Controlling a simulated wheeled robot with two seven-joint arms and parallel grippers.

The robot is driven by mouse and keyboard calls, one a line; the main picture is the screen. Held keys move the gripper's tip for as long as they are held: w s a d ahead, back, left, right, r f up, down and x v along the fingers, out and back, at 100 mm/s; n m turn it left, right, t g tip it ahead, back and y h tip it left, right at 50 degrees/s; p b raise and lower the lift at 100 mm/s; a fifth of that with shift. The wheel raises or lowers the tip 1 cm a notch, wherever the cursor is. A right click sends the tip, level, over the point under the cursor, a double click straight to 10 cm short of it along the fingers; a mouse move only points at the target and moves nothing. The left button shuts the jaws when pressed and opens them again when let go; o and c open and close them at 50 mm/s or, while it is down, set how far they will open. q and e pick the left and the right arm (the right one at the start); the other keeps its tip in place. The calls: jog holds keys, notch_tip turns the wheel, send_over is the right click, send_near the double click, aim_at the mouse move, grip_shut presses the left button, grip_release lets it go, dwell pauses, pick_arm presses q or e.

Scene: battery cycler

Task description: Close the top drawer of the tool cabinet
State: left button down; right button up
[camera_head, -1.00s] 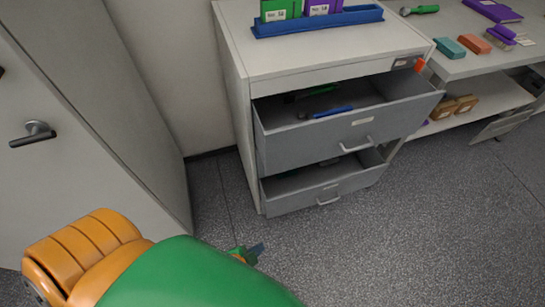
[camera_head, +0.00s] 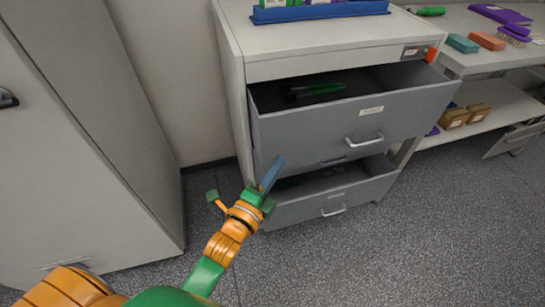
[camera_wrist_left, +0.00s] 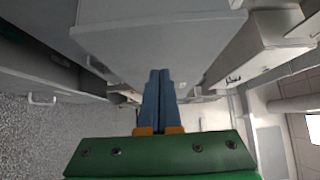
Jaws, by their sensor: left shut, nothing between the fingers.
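The tool cabinet (camera_head: 236,100) is light grey and stands against the wall. Its top drawer (camera_head: 290,130) is pulled out, with a handle (camera_head: 364,138) on its front and green-handled tools (camera_head: 318,89) inside. The lower drawer (camera_head: 300,212) is also pulled out, a shorter way. My left gripper (camera_head: 273,172) is shut and empty, with its blue fingers pointing up in front of the lower left of the top drawer's front. Whether it touches the drawer cannot be told. In the left wrist view the shut fingers (camera_wrist_left: 158,95) point toward a grey panel. My right gripper is not in view.
A blue tray (camera_head: 320,12) sits on the cabinet top. To the right is a bench with brushes (camera_head: 487,41) and a lower shelf (camera_head: 470,122) holding brown boxes. A tall light cabinet (camera_head: 85,150) stands at the left. The floor in front is clear.

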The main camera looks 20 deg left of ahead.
aim_at(255, 130)
pick_arm(q)
jog(key=shift+w+a, duration=1)
jog(key=shift+w, duration=0.2)
jog(key=shift+w+a, duration=0.1)
jog(key=shift+w, duration=0.05)
jog(key=w+a, duration=0.1)
jog(key=w, duration=0.1)
jog(key=w+a+b, duration=0.1)
jog(key=w+a, duration=0.2)
jog(key=w, duration=0.1)
jog(key=shift+w+a+f+b, duration=0.1)
jog(key=shift+w+a+b, duration=0.2)
jog(key=shift+a+b, duration=0.1)
jog(key=shift+w+a, duration=0.8)
jog(key=shift+w, duration=0.3)
jog(key=shift+w+a, duration=0.2)
jog(key=shift+a, duration=0.1)
jog(key=shift+d+r, duration=0.15)
jog(key=shift+r, duration=0.2)
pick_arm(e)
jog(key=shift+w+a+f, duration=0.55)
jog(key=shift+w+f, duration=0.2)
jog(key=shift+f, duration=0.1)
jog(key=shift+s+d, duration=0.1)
